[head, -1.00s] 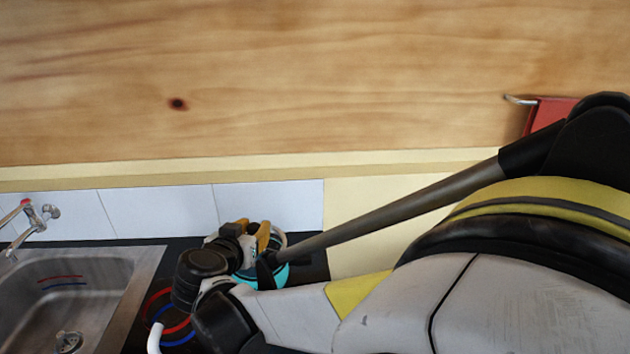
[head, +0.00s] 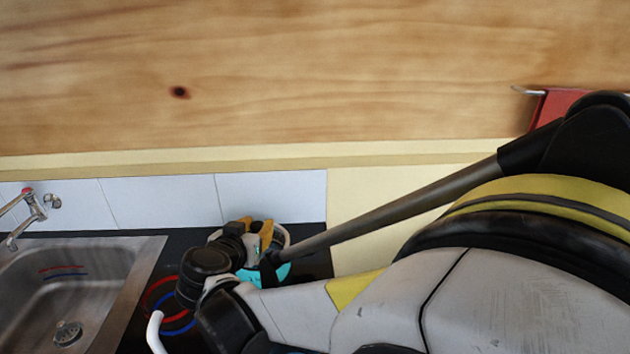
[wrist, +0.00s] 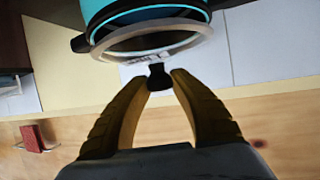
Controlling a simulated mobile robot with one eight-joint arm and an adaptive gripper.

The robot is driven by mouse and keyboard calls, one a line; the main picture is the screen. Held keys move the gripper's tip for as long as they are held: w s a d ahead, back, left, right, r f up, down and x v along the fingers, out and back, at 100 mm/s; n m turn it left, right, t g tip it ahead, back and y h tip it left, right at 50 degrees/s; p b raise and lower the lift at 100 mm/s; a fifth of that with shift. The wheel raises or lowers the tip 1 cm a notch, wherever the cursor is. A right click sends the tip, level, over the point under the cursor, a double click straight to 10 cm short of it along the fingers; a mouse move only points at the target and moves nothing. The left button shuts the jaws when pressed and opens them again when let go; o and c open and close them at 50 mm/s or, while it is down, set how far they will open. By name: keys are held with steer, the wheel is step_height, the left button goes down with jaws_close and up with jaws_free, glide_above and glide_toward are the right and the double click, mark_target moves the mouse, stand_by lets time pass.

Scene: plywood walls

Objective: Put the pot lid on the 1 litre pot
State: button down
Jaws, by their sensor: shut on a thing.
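The pot (head: 277,273) is turquoise and stands on the dark counter right of the sink, partly hidden by my arm. In the wrist view, which is upside down, the pot (wrist: 110,8) is at the top with a dark handle at its left. The pot lid (wrist: 197,29) shows as a grey rim around a see-through middle, at the pot's mouth. I cannot tell whether its rim rests on the pot. My gripper (wrist: 158,79) is shut on the lid's black knob. In the head view my gripper (head: 266,236) is over the pot.
A steel sink (head: 120,275) with a tap (head: 33,205) is on the left. Red and blue rings (head: 160,292) lie on the counter beside it. White tiles (head: 150,204) stand close behind the pot. A red object (head: 550,108) hangs on the wall at right.

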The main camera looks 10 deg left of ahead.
steer(key=shift+f+b, duration=0.55)
steer(key=shift+f, duration=0.1)
steer(key=c, duration=1.1)
jaws_free()
steer(key=shift+s, duration=0.1)
